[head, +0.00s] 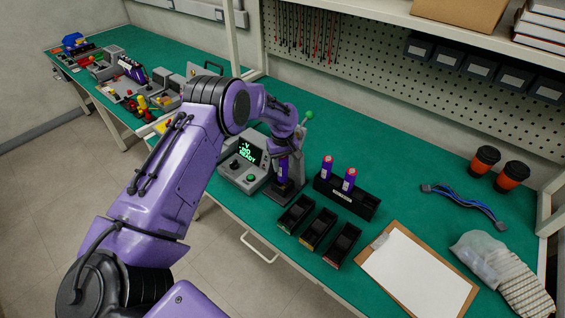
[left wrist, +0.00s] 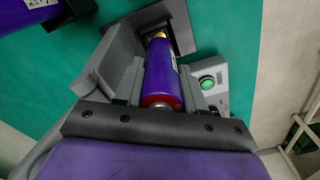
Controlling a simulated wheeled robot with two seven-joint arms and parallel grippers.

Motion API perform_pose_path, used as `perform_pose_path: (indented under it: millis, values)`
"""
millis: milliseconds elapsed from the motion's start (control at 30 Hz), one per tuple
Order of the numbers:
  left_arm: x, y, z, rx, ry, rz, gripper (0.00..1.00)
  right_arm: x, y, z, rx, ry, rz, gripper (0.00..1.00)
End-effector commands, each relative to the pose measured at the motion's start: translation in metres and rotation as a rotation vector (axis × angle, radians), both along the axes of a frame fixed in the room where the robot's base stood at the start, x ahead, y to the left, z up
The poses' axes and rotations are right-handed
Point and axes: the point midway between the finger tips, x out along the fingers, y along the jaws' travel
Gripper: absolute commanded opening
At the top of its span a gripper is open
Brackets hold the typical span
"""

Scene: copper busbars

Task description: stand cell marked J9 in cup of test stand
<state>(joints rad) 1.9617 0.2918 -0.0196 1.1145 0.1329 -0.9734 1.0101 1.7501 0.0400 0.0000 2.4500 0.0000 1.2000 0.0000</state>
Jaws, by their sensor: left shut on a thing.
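My left gripper (head: 282,183) is shut on a purple cell (left wrist: 164,78) at the test stand (head: 243,170). In the left wrist view the cell lies between the two fingers, with a red ring at the near end and a yellow tip at the far end. The tip is at the dark opening of the grey stand; I cannot tell whether it is seated in the cup. The cell's mark is not readable. The stand's screen (head: 249,152) shows green text, partly readable as "V" and "READY". My right gripper is not in view.
A black rack (head: 363,206) with two purple cells (head: 327,165) stands right of the stand. Several small black bins (head: 318,229) and a clipboard (head: 417,277) lie in front. Cups, a cable and a glove are at the right. A green-knobbed lever (head: 308,115) rises behind my gripper.

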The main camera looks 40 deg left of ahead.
Motion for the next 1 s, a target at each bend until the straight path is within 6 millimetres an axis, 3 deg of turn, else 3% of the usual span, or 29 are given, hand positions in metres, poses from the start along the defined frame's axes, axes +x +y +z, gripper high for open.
perform_pose_path:
  millis: [367, 667, 1000]
  values:
    - [0.0, 0.0, -0.002, 0.0, -0.001, 0.0, 0.0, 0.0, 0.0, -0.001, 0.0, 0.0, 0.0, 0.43]
    - [0.0, 0.0, -0.03, 0.0, -0.001, 0.0, 0.0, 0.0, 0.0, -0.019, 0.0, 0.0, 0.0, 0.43]
    - [0.0, 0.0, -0.03, 0.0, -0.001, 0.0, 0.0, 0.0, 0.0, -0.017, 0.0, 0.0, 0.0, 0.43]
